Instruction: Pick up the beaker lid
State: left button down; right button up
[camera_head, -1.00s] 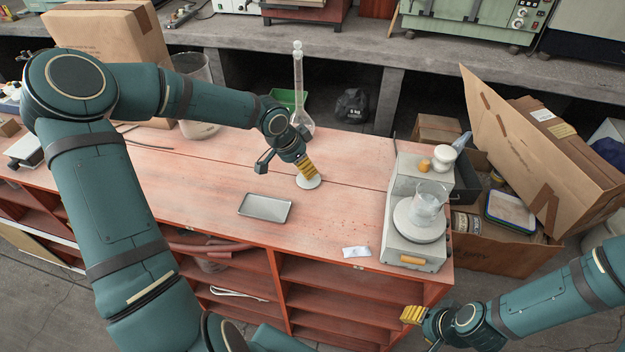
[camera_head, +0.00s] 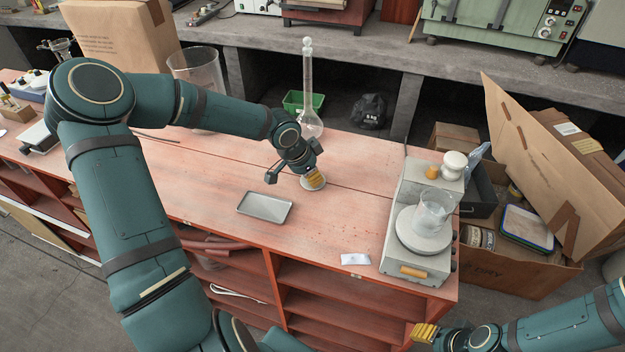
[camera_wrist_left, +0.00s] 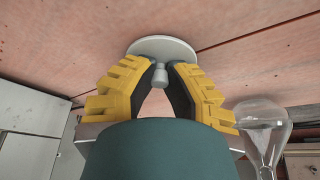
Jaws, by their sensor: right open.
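The beaker lid is a pale round disc (camera_head: 304,187) lying on the red bench top, under my left gripper (camera_head: 314,181). In the left wrist view the lid (camera_wrist_left: 165,46) shows its grey knob between the yellow and black fingertips of my left gripper (camera_wrist_left: 164,70). These fingers are open, with small gaps beside the knob. The glass beaker (camera_head: 433,210) stands on the round plate of a grey device at the bench's right end.
A shallow metal tray (camera_head: 265,207) lies left of the lid. A small white packet (camera_head: 355,259) lies near the front edge. The grey device (camera_head: 410,262) bounds the right; the bench between is clear.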

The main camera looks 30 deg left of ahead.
dwell(0.3)
pick_arm(q)
notch_tip(320, 180, up, 10)
jog(key=p, duration=0.3)
jog(key=shift+f, duration=0.2)
notch_tip(320, 180, up, 4)
jog(key=p, duration=0.3)
jog(key=shift+f, duration=0.25)
pick_arm(e)
notch_tip(320, 180, up, 6)
jog(key=w, duration=0.1)
jog(key=shift+r, duration=0.2)
pick_arm(q)
jog(key=shift+d, duration=0.15)
pick_arm(e)
jog(key=shift+d, duration=0.1)
